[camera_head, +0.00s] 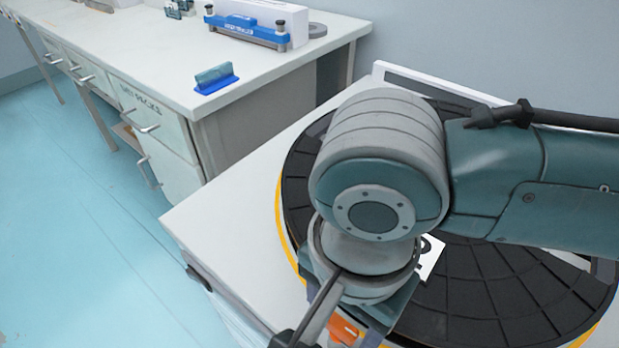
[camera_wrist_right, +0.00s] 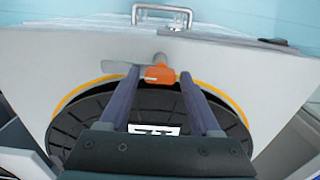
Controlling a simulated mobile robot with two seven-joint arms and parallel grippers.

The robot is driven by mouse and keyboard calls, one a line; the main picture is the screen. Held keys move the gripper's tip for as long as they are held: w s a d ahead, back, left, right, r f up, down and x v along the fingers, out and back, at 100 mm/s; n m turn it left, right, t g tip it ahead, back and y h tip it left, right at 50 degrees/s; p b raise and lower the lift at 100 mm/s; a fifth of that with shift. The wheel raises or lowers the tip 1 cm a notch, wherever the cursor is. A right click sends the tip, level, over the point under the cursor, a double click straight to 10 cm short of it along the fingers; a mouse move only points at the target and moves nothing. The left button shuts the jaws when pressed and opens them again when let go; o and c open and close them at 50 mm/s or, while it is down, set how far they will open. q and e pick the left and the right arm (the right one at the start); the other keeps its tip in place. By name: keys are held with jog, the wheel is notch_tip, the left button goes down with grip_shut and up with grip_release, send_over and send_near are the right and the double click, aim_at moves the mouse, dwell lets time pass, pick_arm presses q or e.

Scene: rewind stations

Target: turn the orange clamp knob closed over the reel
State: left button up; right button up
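The orange clamp knob (camera_wrist_right: 160,74) sits at the edge of the big black reel (camera_wrist_right: 75,125). My right gripper (camera_wrist_right: 159,78) is open, with its two fingers on either side of the knob and a visible gap at each side. In the head view a bit of the knob (camera_head: 342,331) shows low in the picture, below my right wrist. My right arm hides much of the reel (camera_head: 480,295) there, and the right fingertips cannot be made out. My left gripper is not in view.
The reel lies on a pale cabinet top (camera_head: 215,215) with a metal handle (camera_wrist_right: 161,14) on its side. A white bench (camera_head: 150,60) stands at the left, holding a blue holder (camera_head: 216,80) and a blue-and-white device (camera_head: 250,30). The floor is clear.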

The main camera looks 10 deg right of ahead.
grip_shut()
dwell(1.1)
